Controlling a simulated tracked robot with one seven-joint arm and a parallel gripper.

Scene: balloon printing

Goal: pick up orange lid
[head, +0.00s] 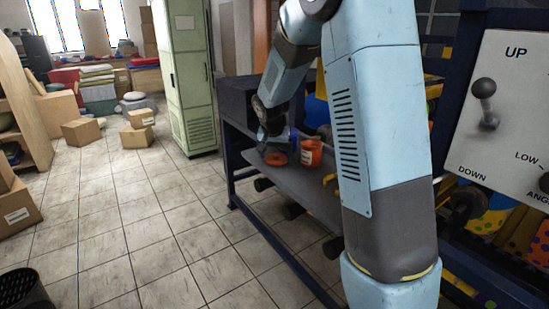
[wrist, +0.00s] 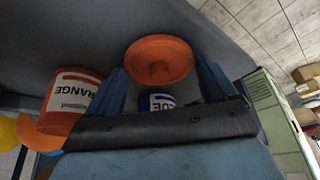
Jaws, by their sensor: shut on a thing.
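The orange lid (head: 276,158) is a round disc at the far end of the grey shelf, below my gripper (head: 275,145). In the wrist view the lid (wrist: 160,58) lies between the two blue fingers of my gripper (wrist: 160,68), which are shut on it. I cannot tell whether the lid touches the shelf or is slightly above it. An orange bucket (head: 312,152) with a white label stands just to the right of the lid. In the wrist view this bucket (wrist: 72,105) reads "RANGE" and is left of my gripper.
The grey shelf (head: 322,196) belongs to a dark blue bench. A blue-labelled container (wrist: 155,102) is partly hidden behind my gripper's body in the wrist view. A green cabinet (head: 188,80) stands behind the bench. Tiled floor (head: 130,225) lies open at left.

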